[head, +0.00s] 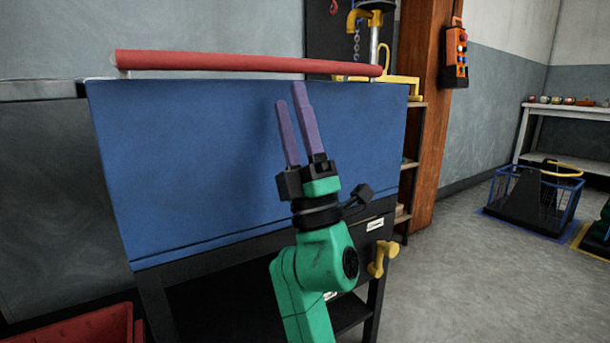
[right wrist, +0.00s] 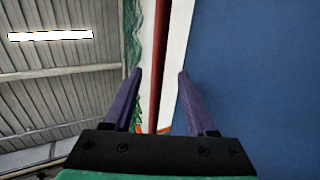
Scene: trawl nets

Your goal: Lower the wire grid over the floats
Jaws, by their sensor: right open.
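My right gripper (head: 289,94) points upward in front of a blue panel (head: 200,165), its two purple fingers apart with nothing held. A long red bar (head: 240,63) runs along the panel's top edge, just above the fingertips. In the right wrist view the open fingers (right wrist: 160,73) stand on either side of the red bar (right wrist: 161,50) in the picture; the bar looks beyond them, and I cannot tell the gap. The blue panel (right wrist: 250,70) is at the right there. I can make out no wire grid, and no floats beside the panel. My left gripper is not in view.
A yellow handle (head: 381,258) sticks out at the stand's lower right. A wooden post (head: 431,110) carries an orange control box (head: 456,55). A blue wire basket (head: 531,199) stands on the floor at right. A red crate (head: 75,325) is at lower left. Floor between is clear.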

